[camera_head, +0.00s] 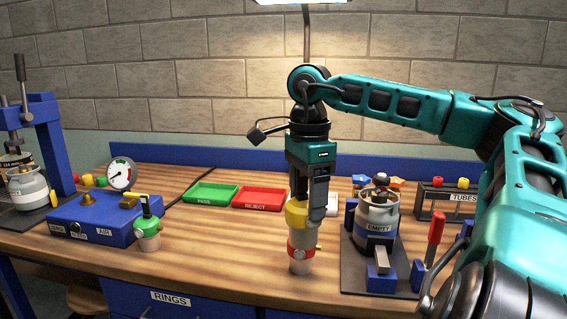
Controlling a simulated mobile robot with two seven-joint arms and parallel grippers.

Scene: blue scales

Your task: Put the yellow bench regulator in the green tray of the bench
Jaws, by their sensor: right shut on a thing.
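My right gripper (310,212) points straight down and is shut on the yellow bench regulator (296,213). The gripper's fingers hide part of the regulator. Directly below it is a small grey cylinder (301,266) with a red band, upright at the front of the bench. I cannot tell whether the regulator is still joined to the cylinder. The green tray (211,203), marked PASS, lies flat on the bench to the left and farther back, and looks empty. My left gripper is not in view.
A red tray (259,207) marked REJECT sits between the green tray and my right gripper. A blue gauge box (92,222) and a green-topped canister (148,234) stand to the left. A silver cylinder marked EMPTY (377,217) stands in a fixture to the right.

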